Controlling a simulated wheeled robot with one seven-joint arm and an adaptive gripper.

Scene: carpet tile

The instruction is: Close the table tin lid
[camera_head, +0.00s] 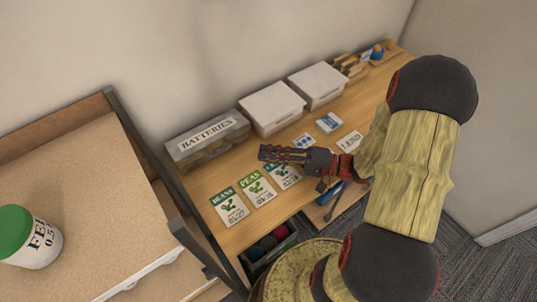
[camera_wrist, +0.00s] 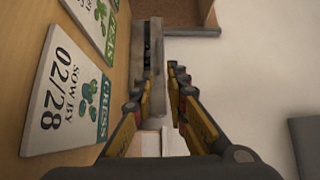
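The grey tin (camera_head: 188,153) with a BATTERIES label stands at the left end of the wooden table, against the wall. A dark handle or latch shows on its front; I cannot tell how far its lid is open. In the wrist view the tin (camera_wrist: 155,80) appears end-on ahead of the fingers, with a dark strip along it. My gripper (camera_head: 264,153) is to the right of the tin, above the table, its fingers pointing left toward it. In the wrist view my gripper (camera_wrist: 163,72) has its fingers apart, with nothing held between them.
Two white boxes (camera_head: 271,107) (camera_head: 318,84) stand along the wall behind my gripper. Seed packets (camera_head: 229,206) lie in front of the tin; the cress packet (camera_wrist: 68,95) lies beside my fingers. An open drawer (camera_head: 262,262) sits below. A shelf unit (camera_head: 75,200) borders the left.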

